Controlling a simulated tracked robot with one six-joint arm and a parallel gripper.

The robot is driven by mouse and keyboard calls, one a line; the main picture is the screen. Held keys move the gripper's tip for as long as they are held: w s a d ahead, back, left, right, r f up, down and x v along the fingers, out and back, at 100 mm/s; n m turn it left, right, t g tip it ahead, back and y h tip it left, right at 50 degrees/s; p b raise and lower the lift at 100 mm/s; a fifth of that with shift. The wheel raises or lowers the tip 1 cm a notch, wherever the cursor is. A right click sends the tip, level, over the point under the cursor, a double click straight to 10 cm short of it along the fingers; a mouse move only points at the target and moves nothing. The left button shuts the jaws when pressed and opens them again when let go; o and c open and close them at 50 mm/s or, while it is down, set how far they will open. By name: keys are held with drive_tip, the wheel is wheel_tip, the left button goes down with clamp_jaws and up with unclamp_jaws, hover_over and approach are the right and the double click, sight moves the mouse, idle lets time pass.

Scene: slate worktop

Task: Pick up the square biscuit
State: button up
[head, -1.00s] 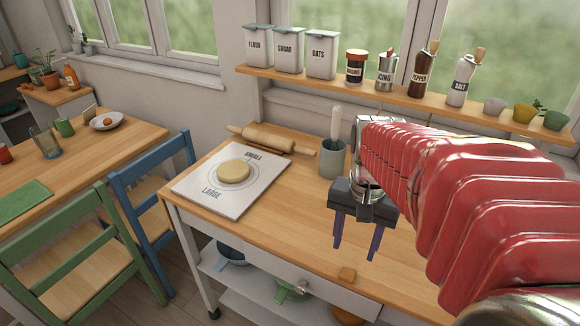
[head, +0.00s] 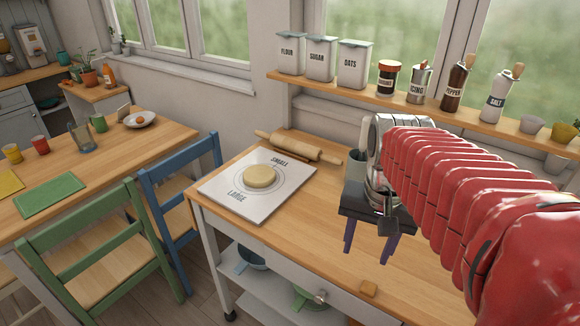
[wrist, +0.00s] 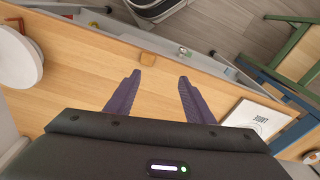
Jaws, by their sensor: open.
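The square biscuit (head: 368,289) is a small golden-brown block lying near the front edge of the wooden worktop. It also shows in the wrist view (wrist: 148,58), just beyond the fingertips and between their lines. My gripper (head: 366,256) points down with its two purple fingers apart and nothing between them. In the wrist view, my gripper (wrist: 159,76) has a clear gap between the fingers over bare wood. The fingers appear to be above the worktop and apart from the biscuit.
A white board (head: 232,203) with a round pale dough disc (head: 261,177) lies left of my gripper. A rolling pin (head: 298,147) lies behind it. A grey-green crock (head: 355,170) stands close behind my gripper. A shelf (head: 440,113) of jars runs along the back.

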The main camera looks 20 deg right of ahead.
drive_tip(key=s+a+n+t, duration=0.1)
drive_tip(key=a+n+t, duration=0.3)
drive_tip(key=a+n, duration=0.4)
drive_tip(key=a, duration=0.4)
drive_tip(key=shift+s+r, duration=0.15)
drive_tip(key=shift+r, duration=0.2)
drive_tip(key=shift+c, duration=0.3)
